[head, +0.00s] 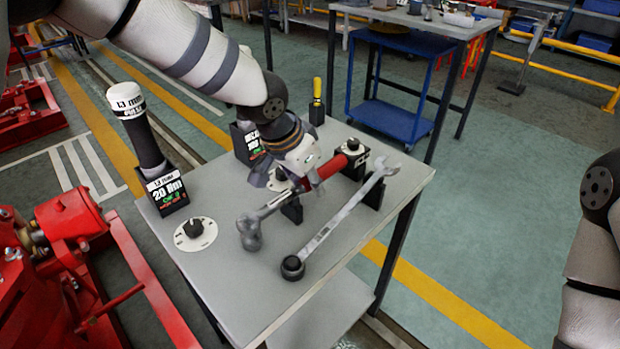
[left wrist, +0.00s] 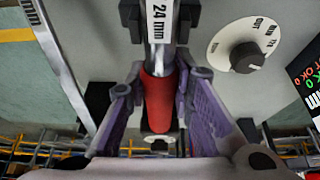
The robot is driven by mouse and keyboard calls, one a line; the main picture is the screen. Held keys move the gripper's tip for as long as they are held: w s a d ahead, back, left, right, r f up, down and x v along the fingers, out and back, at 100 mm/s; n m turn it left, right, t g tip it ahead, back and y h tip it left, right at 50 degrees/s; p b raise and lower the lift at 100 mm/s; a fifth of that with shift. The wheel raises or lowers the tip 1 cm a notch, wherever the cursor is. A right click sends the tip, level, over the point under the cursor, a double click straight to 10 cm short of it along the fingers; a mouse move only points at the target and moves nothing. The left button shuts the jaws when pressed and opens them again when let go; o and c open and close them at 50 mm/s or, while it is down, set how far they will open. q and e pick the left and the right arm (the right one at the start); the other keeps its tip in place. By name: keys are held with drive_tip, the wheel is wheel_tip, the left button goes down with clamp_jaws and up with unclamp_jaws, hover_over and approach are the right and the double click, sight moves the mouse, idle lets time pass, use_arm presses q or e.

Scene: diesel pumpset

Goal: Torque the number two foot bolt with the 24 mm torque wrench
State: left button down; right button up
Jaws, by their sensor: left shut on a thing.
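The 24 mm torque wrench (head: 275,203) lies along the table with its grey head at the near left and its red handle pointing to the far right. Its "24 mm" label shows in the left wrist view (left wrist: 158,22). My left gripper (head: 305,182) comes down over it from above. Its purple-grey fingers (left wrist: 158,88) are on either side of the red handle's front end and shut on it. The wrench still appears to lie at the height of its black rests. My right gripper is out of view. I cannot make out the number two foot bolt.
A second, longer grey wrench (head: 335,222) lies beside it. Red machinery (head: 70,235) stands at the left.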

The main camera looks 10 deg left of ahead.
use_arm(q)
drive_tip(key=c, duration=1.3)
unclamp_jaws()
drive_tip(key=shift+f, duration=0.1)
drive_tip(key=shift+f, duration=0.1)
drive_tip(key=v, duration=1.2)
